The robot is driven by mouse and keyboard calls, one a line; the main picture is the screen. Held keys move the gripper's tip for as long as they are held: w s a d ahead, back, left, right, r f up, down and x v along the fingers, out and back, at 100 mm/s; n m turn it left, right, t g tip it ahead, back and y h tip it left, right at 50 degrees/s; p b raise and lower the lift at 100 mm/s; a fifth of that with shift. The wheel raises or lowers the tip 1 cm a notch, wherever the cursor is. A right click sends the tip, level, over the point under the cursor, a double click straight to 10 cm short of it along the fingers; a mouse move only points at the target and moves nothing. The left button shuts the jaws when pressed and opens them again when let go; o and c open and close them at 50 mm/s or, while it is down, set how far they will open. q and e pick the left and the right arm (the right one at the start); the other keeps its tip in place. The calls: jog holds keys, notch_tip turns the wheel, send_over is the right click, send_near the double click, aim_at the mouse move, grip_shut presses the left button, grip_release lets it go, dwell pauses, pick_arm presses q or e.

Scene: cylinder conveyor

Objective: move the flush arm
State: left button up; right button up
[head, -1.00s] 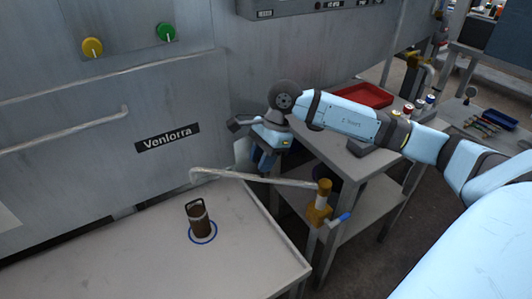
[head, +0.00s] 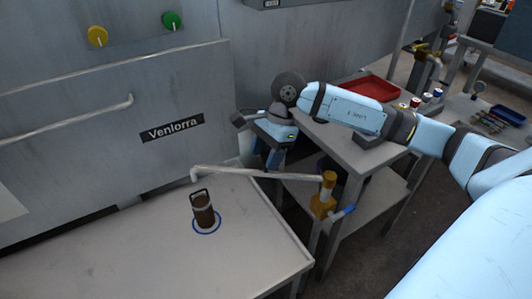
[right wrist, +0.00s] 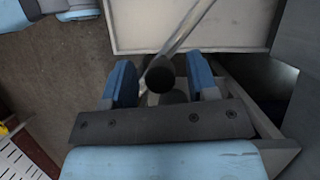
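The flush arm (head: 230,172) is a long pale rod. It runs from above the worktop to a brass valve (head: 324,200) with a blue lever at the right. My right gripper (head: 268,160) hangs at the rod's middle, fingers down; whether it touches the rod is unclear. In the right wrist view, my right gripper (right wrist: 162,82) has its blue fingers apart. The rod (right wrist: 187,28) runs down between them, and a dark round knob sits there too. The fingers do not press on anything visible. My left gripper is out of view.
A brown cup (head: 203,212) stands in a blue ring on the pale worktop (head: 120,255). A grey machine wall (head: 60,130) rises behind it. A side table (head: 345,150) carries a red tray (head: 368,89) and small cans, behind my right arm.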

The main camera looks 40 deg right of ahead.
jog(key=shift+r, duration=0.1)
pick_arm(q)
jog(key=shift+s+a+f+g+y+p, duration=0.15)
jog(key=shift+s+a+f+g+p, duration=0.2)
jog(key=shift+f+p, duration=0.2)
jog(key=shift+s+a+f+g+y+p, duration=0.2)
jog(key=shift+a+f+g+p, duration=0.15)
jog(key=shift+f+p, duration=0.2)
pick_arm(e)
jog(key=v, duration=1.3)
jog(key=shift+r, duration=0.3)
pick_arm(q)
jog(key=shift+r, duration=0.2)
pick_arm(e)
jog(key=shift+d, duration=0.1)
